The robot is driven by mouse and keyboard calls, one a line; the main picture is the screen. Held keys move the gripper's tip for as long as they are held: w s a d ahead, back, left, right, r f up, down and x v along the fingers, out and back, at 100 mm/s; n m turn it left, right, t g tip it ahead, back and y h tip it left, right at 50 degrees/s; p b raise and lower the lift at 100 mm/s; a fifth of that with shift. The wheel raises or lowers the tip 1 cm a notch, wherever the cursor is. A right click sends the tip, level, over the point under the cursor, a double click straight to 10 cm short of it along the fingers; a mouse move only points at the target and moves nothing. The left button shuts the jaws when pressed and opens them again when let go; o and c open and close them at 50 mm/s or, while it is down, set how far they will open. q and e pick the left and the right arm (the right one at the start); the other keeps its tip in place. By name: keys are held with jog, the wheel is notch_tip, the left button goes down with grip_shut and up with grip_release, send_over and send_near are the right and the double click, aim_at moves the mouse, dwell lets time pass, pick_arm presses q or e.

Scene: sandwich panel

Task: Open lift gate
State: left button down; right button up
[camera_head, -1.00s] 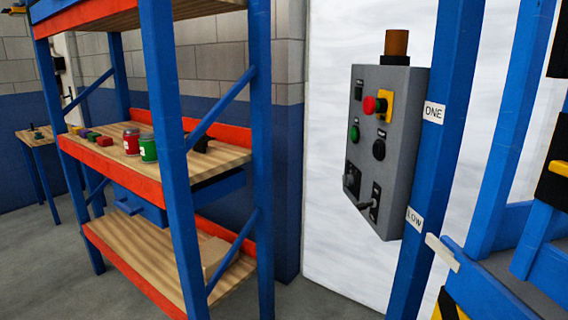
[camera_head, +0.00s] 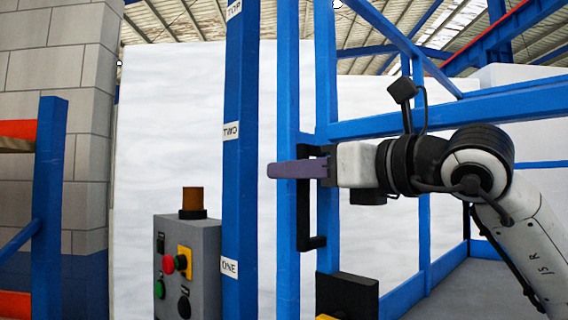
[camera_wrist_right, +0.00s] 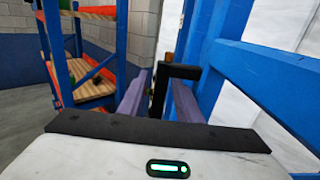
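The lift gate is a blue barred frame (camera_head: 500,104) at the right of the head view; it looks closed against the blue upright. A black bracket handle (camera_head: 305,232) stands upright on its left post. My right gripper (camera_head: 284,169) reaches in from the right at the handle's upper part, its purple fingers level. In the right wrist view the two fingers (camera_wrist_right: 160,84) are apart, with the handle's upright bar (camera_wrist_right: 159,100) between them. I see no clear grip on the bar. My left gripper is out of view.
A grey control box (camera_head: 200,265) with red and green buttons and an orange lamp stands left of the labelled blue post (camera_head: 240,100). A blue and orange shelf (camera_head: 48,200) is at the far left. It also shows in the right wrist view (camera_wrist_right: 57,45).

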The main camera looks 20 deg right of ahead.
jog(key=x, duration=0.2)
jog(key=shift+w+a, duration=0.15)
jog(key=shift+w, duration=0.15)
grip_shut()
